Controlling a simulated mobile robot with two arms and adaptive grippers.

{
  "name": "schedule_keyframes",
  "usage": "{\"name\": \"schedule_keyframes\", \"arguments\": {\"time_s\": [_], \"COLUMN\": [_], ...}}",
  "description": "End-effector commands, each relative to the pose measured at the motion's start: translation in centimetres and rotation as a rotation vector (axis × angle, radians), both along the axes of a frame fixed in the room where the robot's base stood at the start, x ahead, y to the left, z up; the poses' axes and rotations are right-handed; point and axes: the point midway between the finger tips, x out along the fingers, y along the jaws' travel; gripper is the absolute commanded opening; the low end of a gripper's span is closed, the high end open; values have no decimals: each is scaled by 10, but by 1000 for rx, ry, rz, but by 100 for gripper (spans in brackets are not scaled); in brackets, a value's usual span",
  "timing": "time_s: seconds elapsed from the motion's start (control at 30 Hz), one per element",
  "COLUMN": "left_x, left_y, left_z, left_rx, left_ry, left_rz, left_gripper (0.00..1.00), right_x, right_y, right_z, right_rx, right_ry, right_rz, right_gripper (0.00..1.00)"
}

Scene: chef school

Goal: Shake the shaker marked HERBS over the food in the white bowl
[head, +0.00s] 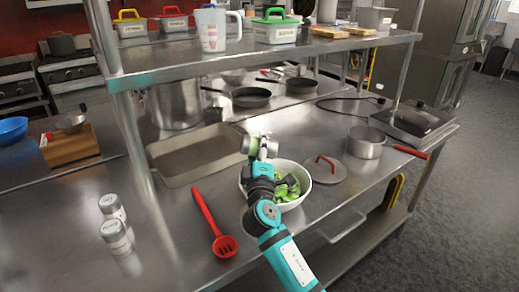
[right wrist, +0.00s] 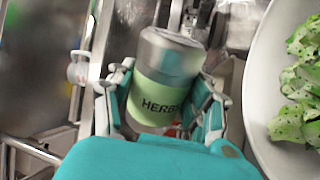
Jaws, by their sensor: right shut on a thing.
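The shaker marked HERBS (right wrist: 157,92) has a pale green label and a metal cap. My right gripper (right wrist: 165,105) is shut on it, with a finger on each side. In the head view the right gripper (head: 261,160) holds the shaker (head: 260,145) tilted on its side, above the left rear rim of the white bowl (head: 304,193). The bowl holds green leafy food (head: 286,188). In the right wrist view the bowl (right wrist: 258,100) is at the right, and its leaves (right wrist: 300,100) carry dark specks. My arm hides the bowl's left side. My left gripper is out of view.
Two white-labelled shakers (head: 115,236) stand at left. A red slotted spoon (head: 210,222) lies left of the bowl. A shelf (head: 250,58) runs above the counter's back.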

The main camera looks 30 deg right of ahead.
Motion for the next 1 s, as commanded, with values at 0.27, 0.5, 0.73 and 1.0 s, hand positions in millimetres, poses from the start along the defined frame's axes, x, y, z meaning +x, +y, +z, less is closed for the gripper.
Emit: {"name": "schedule_keyframes", "arguments": {"time_s": [0.27,0.5,0.73,1.0], "left_x": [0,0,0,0], "left_y": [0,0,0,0], "left_z": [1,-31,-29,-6], "left_rx": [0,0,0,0], "left_ry": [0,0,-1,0], "left_rz": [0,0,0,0], "left_gripper": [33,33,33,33], "right_x": [0,0,0,12], "right_y": [0,0,0,16], "right_z": [1,-30,-27,6], "right_rx": [1,2,0,-126], "right_ry": [0,-1,-1,49], "right_rz": [0,0,0,62], "right_gripper": [12,12,12,12]}}
